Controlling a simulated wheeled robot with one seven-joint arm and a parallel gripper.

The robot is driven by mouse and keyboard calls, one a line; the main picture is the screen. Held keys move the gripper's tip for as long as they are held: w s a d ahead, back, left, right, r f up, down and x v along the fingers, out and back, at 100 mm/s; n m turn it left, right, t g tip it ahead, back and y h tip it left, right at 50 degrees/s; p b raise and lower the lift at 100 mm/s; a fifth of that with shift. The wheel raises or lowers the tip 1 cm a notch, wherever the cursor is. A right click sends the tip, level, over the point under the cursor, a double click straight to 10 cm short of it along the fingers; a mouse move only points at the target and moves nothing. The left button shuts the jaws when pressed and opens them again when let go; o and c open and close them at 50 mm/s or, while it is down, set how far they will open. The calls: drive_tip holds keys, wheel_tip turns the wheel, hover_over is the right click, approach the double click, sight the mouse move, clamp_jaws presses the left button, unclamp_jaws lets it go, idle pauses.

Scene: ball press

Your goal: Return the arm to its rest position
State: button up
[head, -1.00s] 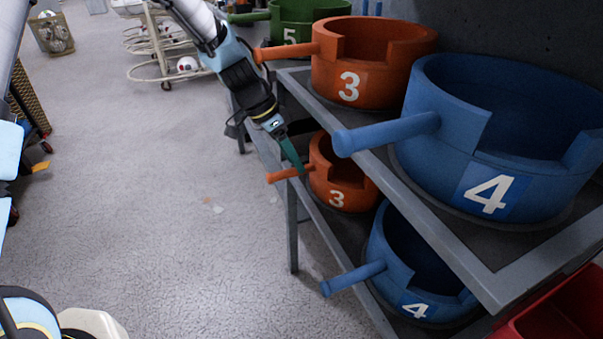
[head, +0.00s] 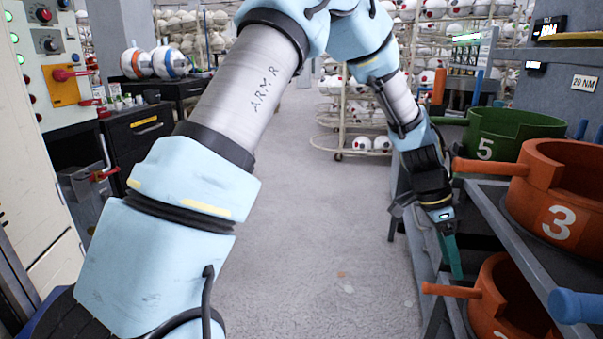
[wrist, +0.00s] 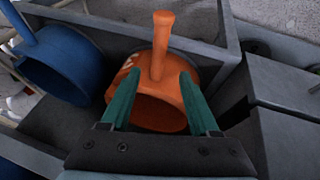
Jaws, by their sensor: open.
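My arm reaches forward and down at the right side of the head view. My gripper (head: 452,255) has green fingers that point down beside the shelf rack, just above the handle of the lower orange pot (head: 497,291). In the wrist view the two fingers of my gripper (wrist: 163,92) are apart, with the orange pot (wrist: 160,105) and its upright-looking handle showing between and beyond them. Nothing is held between the fingers. I cannot tell from the pictures whether a finger touches the pot.
The grey shelf rack (head: 516,232) stands close on the right, with an orange pot marked 3 (head: 563,190) and a green pot marked 5 (head: 512,138) on top. A blue pot (wrist: 62,65) sits beside the orange one. The floor (head: 325,215) between rack and left-hand cabinets is clear.

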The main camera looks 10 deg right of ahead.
drive_tip(key=w+a+r+n+t+y+p, duration=0.15)
drive_tip(key=w+a+r+n+p, duration=0.3)
drive_tip(key=a, duration=0.65)
drive_tip(key=w+a+r+n+t+p, duration=0.15)
drive_tip(key=w+a+r+n, duration=0.45)
drive_tip(key=a, duration=0.6)
drive_tip(key=s+a+r+n+t+p, duration=0.1)
drive_tip(key=a+n, duration=0.4)
drive_tip(key=a, duration=0.6)
drive_tip(key=s+a+r+n+t+y+p, duration=0.1)
drive_tip(key=a+r+n, duration=0.3)
drive_tip(key=a, duration=0.6)
drive_tip(key=shift+s+a+n+p, duration=0.35)
drive_tip(key=shift+s+p, duration=0.25)
drive_tip(key=shift+p, duration=0.1)
drive_tip(key=shift+y, duration=0.25)
